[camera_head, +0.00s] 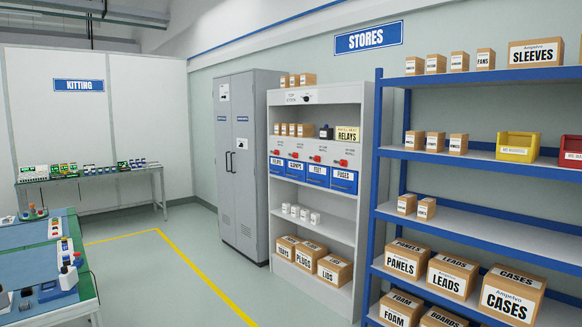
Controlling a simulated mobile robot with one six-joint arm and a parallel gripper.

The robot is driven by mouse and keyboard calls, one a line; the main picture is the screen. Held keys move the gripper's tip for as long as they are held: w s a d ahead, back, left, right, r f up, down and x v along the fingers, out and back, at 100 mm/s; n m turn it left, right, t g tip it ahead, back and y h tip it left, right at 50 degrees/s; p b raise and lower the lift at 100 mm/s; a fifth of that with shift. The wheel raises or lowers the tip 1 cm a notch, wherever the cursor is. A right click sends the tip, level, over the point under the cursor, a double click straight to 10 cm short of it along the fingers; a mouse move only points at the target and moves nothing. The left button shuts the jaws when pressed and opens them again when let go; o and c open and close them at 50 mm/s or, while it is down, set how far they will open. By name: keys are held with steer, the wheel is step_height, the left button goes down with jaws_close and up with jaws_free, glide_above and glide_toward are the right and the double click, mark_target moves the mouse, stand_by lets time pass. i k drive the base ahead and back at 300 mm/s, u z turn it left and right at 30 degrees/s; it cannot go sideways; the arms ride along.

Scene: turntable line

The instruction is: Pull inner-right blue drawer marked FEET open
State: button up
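The blue drawer marked FEET (317,176) is third from the left in a row of blue drawers in the light grey shelf unit (360,122). Its front looks level with its neighbours, so it appears shut. A small red part (315,159) sits just above it, on a white strip with small print too fine to read. The drawer marked FUSES (344,181) is on its right and the one marked CLAMPS (295,170) on its left. My gripper is not in view.
A grey cabinet (246,170) stands left of the shelf unit. A blue rack (484,160) with boxes and bins stands on the right, close to the unit. Green workbenches (25,235) stand at left. The floor (185,265) before the unit, with a yellow line, looks clear.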

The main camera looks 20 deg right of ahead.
mark_target(318, 176)
steer(key=z, duration=0.2)
steer(key=i, duration=1.65)
steer(key=z, duration=0.5)
steer(key=i, duration=1.55)
steer(key=z, duration=0.25)
